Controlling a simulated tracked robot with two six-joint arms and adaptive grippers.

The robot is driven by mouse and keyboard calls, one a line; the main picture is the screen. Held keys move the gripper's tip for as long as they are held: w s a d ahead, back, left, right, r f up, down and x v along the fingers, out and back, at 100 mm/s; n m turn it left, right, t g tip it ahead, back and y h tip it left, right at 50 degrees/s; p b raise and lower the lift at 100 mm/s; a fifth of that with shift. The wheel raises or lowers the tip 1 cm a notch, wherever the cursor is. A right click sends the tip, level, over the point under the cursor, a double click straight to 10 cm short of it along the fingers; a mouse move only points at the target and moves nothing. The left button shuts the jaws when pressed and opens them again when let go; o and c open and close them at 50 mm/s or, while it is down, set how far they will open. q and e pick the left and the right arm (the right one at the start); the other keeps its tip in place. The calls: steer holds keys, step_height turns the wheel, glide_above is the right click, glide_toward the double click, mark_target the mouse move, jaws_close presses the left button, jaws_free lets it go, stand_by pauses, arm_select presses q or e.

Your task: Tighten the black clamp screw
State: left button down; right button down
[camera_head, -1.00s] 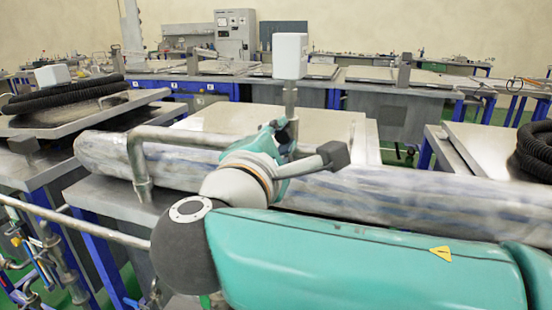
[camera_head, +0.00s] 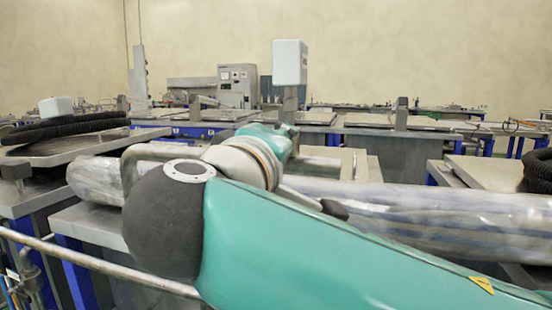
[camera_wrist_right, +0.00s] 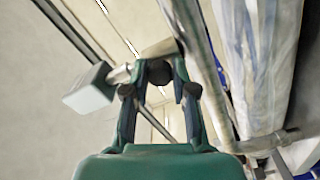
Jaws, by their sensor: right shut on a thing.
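In the right wrist view the black clamp screw (camera_wrist_right: 159,72) shows as a dark round knob between the fingertips of my right gripper (camera_wrist_right: 157,70). The gripper is shut on it. A thin metal rod runs back from near the knob, between the fingers. In the head view my right arm hides the screw. Only the teal back of my right gripper (camera_head: 278,136) shows there, near the post below a white box (camera_head: 290,62). My left gripper is in neither current view.
A long plastic-wrapped roll (camera_head: 420,208) lies across the bench beside my right arm. A bent metal pipe (camera_head: 140,155) stands left of my wrist. A metal rail (camera_head: 100,268) crosses the lower left. Black coiled hose (camera_head: 65,130) lies on the left bench.

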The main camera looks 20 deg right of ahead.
steer(key=shift+f+m+b, duration=0.25)
steer(key=shift+m+b, duration=0.05)
steer(key=shift+m, duration=0.3)
steer(key=c, duration=0.9)
jaws_free()
steer(key=shift+w, duration=0.1)
steer(key=shift+c, duration=0.2)
steer(key=shift+r, duration=0.1)
steer(key=shift+a, duration=0.1)
steer(key=v, duration=1.2)
